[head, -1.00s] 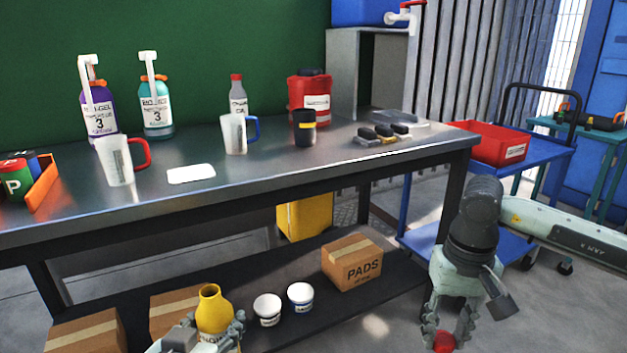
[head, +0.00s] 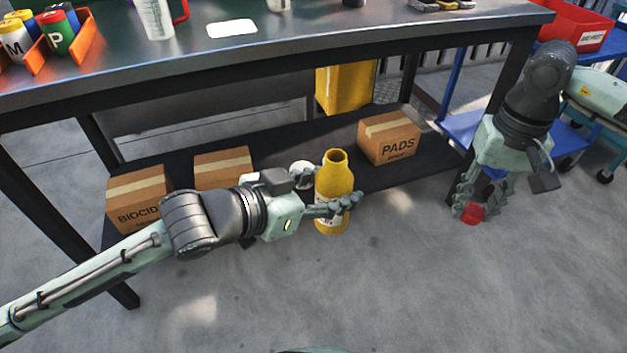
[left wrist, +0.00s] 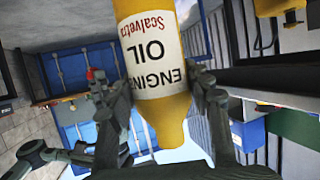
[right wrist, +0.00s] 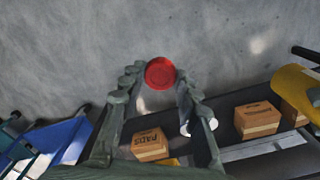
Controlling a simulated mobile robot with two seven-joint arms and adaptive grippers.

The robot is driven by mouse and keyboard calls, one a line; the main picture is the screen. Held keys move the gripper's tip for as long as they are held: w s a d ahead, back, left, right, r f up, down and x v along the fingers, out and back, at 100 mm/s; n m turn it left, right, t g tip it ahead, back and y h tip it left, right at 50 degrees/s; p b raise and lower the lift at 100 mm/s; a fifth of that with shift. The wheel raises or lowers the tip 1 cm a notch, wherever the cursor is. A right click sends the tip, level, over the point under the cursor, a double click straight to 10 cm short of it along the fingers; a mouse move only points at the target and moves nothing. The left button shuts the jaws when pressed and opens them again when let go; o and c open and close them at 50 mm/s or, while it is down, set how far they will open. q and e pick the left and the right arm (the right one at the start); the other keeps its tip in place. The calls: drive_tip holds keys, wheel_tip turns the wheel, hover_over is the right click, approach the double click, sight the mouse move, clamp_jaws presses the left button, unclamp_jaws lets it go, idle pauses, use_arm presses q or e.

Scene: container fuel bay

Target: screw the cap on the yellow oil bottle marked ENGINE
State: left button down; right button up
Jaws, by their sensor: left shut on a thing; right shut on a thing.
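The yellow oil bottle (head: 334,180) stands upright and open-topped in my left gripper (head: 340,205), in front of the bench's lower shelf. In the left wrist view its label (left wrist: 155,55) reads ENGINE OIL, and the fingers (left wrist: 160,100) are shut on its sides. The red cap (head: 473,213) is held between the fingertips of my right gripper (head: 474,207), to the right of the bottle and a little lower than its mouth, well apart from it. The cap (right wrist: 160,73) also shows in the right wrist view, at the tips of the fingers.
The steel bench (head: 300,50) stands behind, with mugs and orange racks on top. Its lower shelf (head: 400,178) holds a PADS box (head: 389,137), a BIOCIDE box (head: 139,197) and a white tub (head: 301,173). Open floor (head: 420,290) lies in front. A blue cart stands at right.

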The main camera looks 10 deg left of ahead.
idle(0.3)
drive_tip(key=w+a+r, duration=0.2)
drive_tip(key=a+r, duration=0.7)
drive_tip(key=a, duration=0.3)
wheel_tip(320, 180, up, 9)
drive_tip(key=n, duration=0.1)
hover_over(334, 179)
drive_tip(key=w, duration=0.2)
drive_tip(key=shift+r, duration=0.2)
drive_tip(key=shift+f, duration=0.15)
drive_tip(key=shift+f, duration=1.9)
drive_tip(key=shift+f, duration=0.85)
drive_tip(key=shift+f, duration=0.6)
